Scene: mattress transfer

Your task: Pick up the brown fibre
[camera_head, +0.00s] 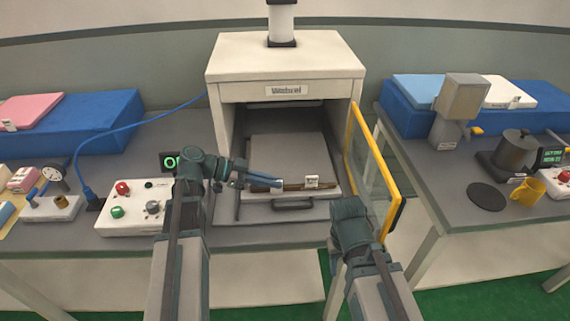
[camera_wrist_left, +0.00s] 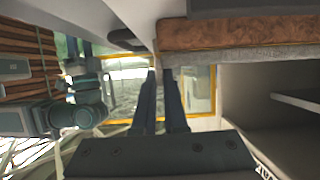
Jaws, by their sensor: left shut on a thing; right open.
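The brown fibre (camera_head: 292,187) is a thin slab at the front of the open white oven, above its pull-out tray (camera_head: 262,214). In the left wrist view it is a mottled brown layer (camera_wrist_left: 240,31) over a grey one at the upper right. My left gripper (camera_head: 281,184) reaches in from the left. Its narrow fingers (camera_wrist_left: 160,72) are shut on the fibre's edge, though the exact contact is hard to see. My right gripper (camera_head: 350,207) is apart from it at the lower right of the oven; its fingers are mostly hidden and it holds nothing visible.
The oven (camera_head: 285,60) has a yellow-framed glass door (camera_head: 372,165) swung open on the right, close to my right arm. A control box (camera_head: 135,207) stands left of the oven. The right table (camera_head: 430,170) holds a pot and mug.

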